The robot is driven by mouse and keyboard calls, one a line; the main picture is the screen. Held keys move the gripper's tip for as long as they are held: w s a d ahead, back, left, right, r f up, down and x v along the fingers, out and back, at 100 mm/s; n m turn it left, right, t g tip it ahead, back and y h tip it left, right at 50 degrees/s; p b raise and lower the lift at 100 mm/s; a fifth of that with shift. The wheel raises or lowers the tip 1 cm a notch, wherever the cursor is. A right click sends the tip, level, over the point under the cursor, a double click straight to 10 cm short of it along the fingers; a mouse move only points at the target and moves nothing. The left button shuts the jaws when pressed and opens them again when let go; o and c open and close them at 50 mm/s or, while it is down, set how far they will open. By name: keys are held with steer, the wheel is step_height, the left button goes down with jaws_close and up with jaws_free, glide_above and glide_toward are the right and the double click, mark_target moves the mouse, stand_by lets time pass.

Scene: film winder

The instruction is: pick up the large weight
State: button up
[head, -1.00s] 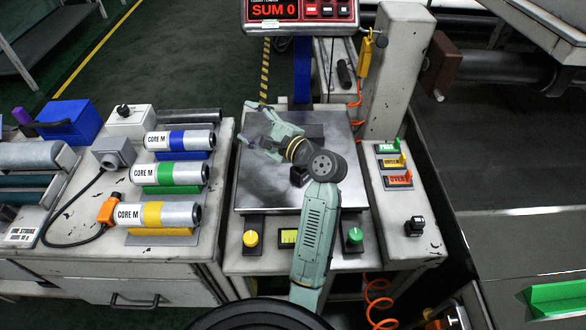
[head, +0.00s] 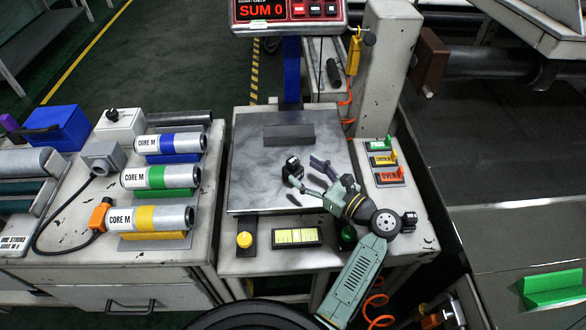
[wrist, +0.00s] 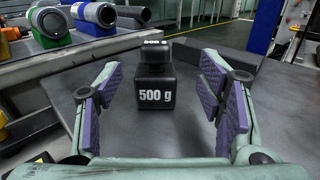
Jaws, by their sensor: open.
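A black weight marked 500 g (wrist: 155,95), with a narrower knob on top, stands upright on the scale's metal plate (head: 255,185). In the head view the same weight (head: 293,167) shows small and dark near the plate's middle, just beyond my fingers. My gripper (head: 306,181) is open, low over the plate's right front part, pointing at the weight. In the wrist view the purple-padded fingers of my gripper (wrist: 161,92) stand left and right of the weight, with gaps on both sides. The weight appears ahead of the fingertips, untouched.
A dark grey block (head: 289,135) lies behind the weight on the plate. Another small black weight-like object (head: 409,221) stands on the right ledge, its label unreadable. Core rolls (head: 155,218) sit on the left bench. The scale display (head: 288,10) reads SUM 0.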

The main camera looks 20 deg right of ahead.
mark_target(297, 167)
steer(key=x, duration=0.2)
steer(key=p+x, duration=0.1)
steer(key=x, duration=0.1)
steer(key=shift+s+a+r, duration=0.15)
steer(key=shift+r, duration=0.05)
steer(key=shift+w+a, duration=0.2)
steer(key=shift+w, duration=0.2)
steer(key=shift+c, duration=0.6)
jaws_close()
